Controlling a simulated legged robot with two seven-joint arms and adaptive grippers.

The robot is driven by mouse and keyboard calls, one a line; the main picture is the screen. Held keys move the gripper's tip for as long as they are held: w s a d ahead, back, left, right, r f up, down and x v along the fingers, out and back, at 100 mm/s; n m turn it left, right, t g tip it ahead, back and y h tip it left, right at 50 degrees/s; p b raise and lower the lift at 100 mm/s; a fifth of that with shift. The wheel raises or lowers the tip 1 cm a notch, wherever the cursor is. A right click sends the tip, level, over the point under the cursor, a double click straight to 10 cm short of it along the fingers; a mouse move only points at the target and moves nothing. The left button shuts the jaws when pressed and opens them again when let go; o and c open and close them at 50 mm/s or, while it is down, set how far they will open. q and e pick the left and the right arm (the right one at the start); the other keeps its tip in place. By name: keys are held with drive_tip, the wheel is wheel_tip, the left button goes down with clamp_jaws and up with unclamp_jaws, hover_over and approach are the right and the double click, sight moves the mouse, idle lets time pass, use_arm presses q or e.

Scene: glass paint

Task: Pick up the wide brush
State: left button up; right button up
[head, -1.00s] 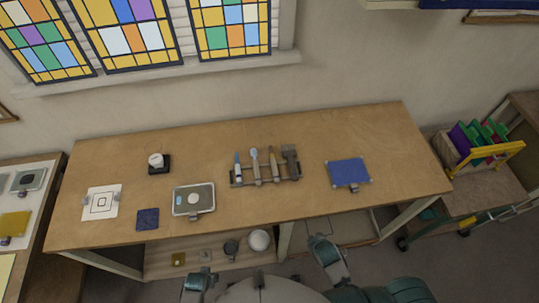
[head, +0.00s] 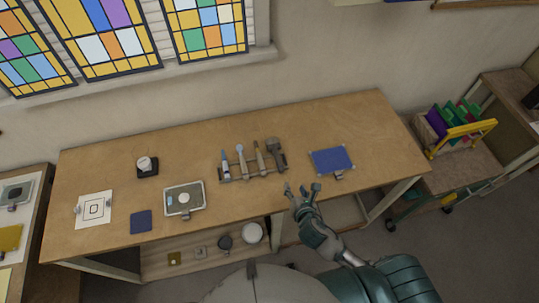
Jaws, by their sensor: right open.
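The wide brush (head: 276,152) lies at the right end of a dark brush rack on the wooden table. It has a broad dark head toward the back. Several slimmer tools lie to its left in the same rack (head: 234,179). My right gripper (head: 303,188) is open and empty, at the table's front edge. It is below and a little right of the wide brush, apart from it. My left gripper does not show.
A blue pad (head: 332,160) lies right of the rack. A metal tray (head: 184,199), a dark blue cloth (head: 141,222), a white sheet (head: 93,208) and a small jar (head: 144,163) are to the left. The table's back right is clear.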

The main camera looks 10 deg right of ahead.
drive_tip(key=n, duration=0.1)
drive_tip(key=w+n, duration=0.1)
drive_tip(key=n, duration=0.1)
drive_tip(key=a+r+n+t, duration=0.1)
drive_tip(key=n, duration=0.1)
drive_tip(key=shift+w+y, duration=0.3)
drive_tip(key=shift+y, duration=0.1)
approach(278, 158)
drive_tip(key=x, duration=0.4)
drive_tip(key=shift+w+d, duration=0.1)
drive_tip(key=shift+w, duration=0.2)
drive_tip(key=x, duration=0.6)
drive_tip(key=shift+s+f, duration=0.1)
drive_tip(key=shift+f, duration=0.05)
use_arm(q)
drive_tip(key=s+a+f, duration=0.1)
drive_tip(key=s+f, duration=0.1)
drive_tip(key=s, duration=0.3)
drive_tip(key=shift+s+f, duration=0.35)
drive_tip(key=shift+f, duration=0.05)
use_arm(e)
clamp_jaws()
